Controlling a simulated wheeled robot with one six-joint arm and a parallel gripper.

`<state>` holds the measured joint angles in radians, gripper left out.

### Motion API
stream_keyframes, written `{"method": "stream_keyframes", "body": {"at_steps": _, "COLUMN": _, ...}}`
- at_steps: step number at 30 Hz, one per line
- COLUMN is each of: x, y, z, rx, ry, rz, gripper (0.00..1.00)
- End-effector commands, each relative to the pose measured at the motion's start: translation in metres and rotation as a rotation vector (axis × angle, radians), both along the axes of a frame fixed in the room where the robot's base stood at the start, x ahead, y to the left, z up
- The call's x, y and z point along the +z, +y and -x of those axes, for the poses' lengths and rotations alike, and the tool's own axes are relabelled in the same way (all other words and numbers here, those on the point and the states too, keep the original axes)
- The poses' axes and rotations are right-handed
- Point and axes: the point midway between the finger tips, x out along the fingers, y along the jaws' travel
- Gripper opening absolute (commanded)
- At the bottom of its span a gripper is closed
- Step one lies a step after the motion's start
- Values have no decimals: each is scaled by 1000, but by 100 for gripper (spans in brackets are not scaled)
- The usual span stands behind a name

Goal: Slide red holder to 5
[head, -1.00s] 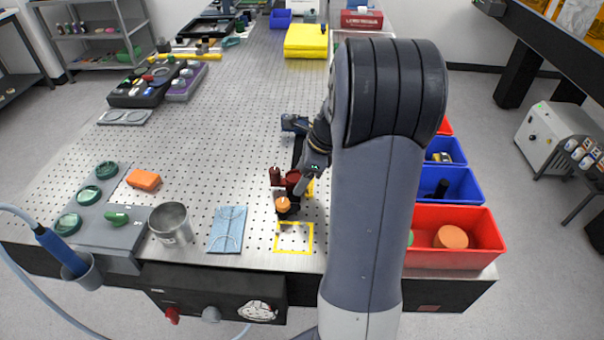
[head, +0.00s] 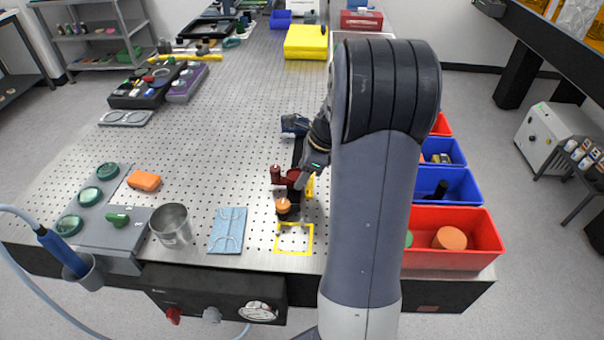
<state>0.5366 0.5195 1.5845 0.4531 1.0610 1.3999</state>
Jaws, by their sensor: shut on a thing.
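The dark red holder (head: 293,178) stands on the perforated table near a dark rail (head: 298,152) that runs away from me toward a blue-and-black unit (head: 294,123). A red post or knob (head: 275,173) is at its left. My gripper (head: 301,181) reaches down from the right and is shut at the holder's right side; the fingertips are small and partly hidden. A dark piece with an orange top (head: 283,205) stands just in front of the holder. Scale marks, including 5, are too small to read.
A yellow-outlined square (head: 294,238) lies in front. A blue cloth (head: 228,230), metal cup (head: 172,224) and orange block (head: 144,180) are at the left. Red (head: 470,260) and blue (head: 460,186) bins line the right edge, partly behind my arm.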

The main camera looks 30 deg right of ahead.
Motion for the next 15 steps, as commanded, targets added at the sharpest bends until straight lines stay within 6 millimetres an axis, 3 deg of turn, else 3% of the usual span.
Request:
{"method": "stream_keyframes", "body": {"at_steps": 6, "x": 2, "y": -12, "z": -18, "rx": 0, "ry": -1, "rz": 1, "gripper": 3}}
{"method": "stream_keyframes", "body": {"at_steps": 15, "x": 1, "y": -14, "z": -19, "rx": -1, "ry": -2, "rz": 1, "gripper": 3}}
